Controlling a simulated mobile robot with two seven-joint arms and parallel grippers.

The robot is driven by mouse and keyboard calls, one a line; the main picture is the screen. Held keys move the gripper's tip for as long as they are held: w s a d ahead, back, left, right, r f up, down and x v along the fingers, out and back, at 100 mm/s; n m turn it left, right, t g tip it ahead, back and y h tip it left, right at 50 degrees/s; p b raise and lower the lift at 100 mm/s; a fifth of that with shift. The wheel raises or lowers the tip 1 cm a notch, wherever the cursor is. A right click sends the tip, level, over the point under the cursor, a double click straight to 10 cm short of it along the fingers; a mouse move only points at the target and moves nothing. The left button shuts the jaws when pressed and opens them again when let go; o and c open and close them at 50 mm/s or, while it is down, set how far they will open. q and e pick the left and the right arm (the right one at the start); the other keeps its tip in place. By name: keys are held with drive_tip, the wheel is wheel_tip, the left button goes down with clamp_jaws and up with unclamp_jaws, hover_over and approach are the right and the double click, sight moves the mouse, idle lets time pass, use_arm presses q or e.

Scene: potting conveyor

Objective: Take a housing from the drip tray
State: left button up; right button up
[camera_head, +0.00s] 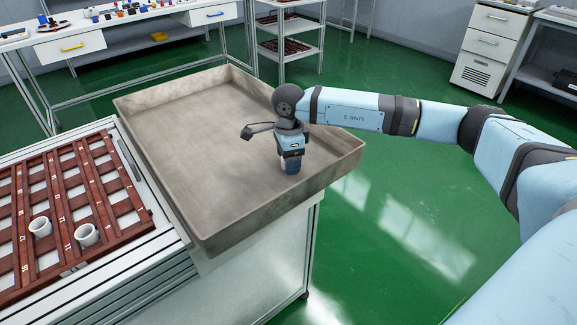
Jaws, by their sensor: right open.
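The drip tray (185,150) is the wide, shallow grey tray with raised rims in the middle. Its visible floor is bare; the patch behind my right gripper is hidden. My right gripper (291,168) points down over the tray's right part, near the right rim, and is open. Its fingers are small and hard to make out, and I see nothing held. Two white cup-like housings, a left one (40,228) and a right one (87,235), sit on the red-brown slatted rack (62,198) at left. My left gripper is out of view.
The rack lies on a conveyor-like frame (128,290) beside the tray's left rim. A workbench (140,20) with small parts stands at the back left, a shelf trolley (290,30) behind the tray, and a drawer cabinet (490,45) at the back right. Green floor is clear at right.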

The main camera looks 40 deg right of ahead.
drive_tip(key=c, duration=1)
